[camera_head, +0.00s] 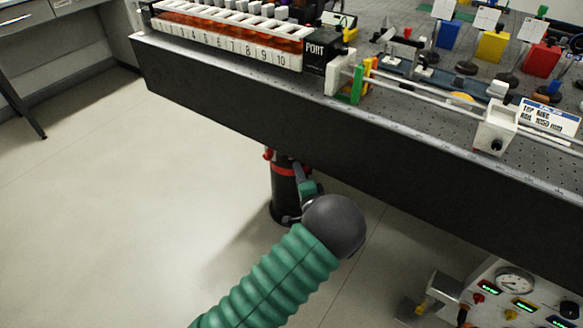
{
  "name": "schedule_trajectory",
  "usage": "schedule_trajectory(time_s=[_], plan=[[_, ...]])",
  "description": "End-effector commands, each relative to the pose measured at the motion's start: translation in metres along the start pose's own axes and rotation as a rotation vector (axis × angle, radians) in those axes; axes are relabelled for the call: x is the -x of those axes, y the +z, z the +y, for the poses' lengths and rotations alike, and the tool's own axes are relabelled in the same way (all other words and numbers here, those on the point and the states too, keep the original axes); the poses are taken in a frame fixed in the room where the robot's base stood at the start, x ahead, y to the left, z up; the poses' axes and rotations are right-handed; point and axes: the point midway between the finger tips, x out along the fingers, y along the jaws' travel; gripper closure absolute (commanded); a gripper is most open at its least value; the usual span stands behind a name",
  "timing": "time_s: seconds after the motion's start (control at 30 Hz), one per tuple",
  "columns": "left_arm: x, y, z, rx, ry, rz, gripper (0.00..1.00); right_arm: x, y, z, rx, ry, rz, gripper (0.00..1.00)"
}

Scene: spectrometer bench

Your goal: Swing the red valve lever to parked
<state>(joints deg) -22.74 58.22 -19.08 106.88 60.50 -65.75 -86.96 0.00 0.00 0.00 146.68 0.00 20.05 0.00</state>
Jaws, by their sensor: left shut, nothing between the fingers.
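My left arm comes in from the bottom with a green ribbed sleeve and a dark round wrist. My left gripper (299,172) is shut and empty, seen small beyond the wrist, under the front edge of the bench. It overlaps a black post (282,205) with a red band (282,171) and a small red part (268,155) at its upper left. I cannot tell whether these red parts are the valve lever, or whether the gripper touches them. No clear lever handle or parked mark shows. My right gripper is not in view.
The dark bench (230,86) carries a numbered rack (228,42), a rail with a white block (495,128), and several coloured filter holders. A gauge panel (515,290) stands at the lower right. The floor left of the post is clear.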

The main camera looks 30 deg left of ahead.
Motion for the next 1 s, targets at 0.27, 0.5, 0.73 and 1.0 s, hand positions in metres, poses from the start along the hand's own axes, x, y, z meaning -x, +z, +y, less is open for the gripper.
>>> schedule_trajectory(time_s=[0.27,0.5,0.73,1.0], plan=[[-0.062,0.002,0.005,0.004,-0.004,-0.002,1.00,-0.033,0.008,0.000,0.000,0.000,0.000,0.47],[-0.087,0.026,0.004,0.000,0.000,-0.002,1.00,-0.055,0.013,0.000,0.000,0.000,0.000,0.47],[-0.091,0.039,0.001,0.001,0.000,0.001,1.00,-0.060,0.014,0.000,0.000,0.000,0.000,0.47],[-0.090,0.039,0.000,0.001,0.001,0.001,1.00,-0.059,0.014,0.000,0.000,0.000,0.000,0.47]])
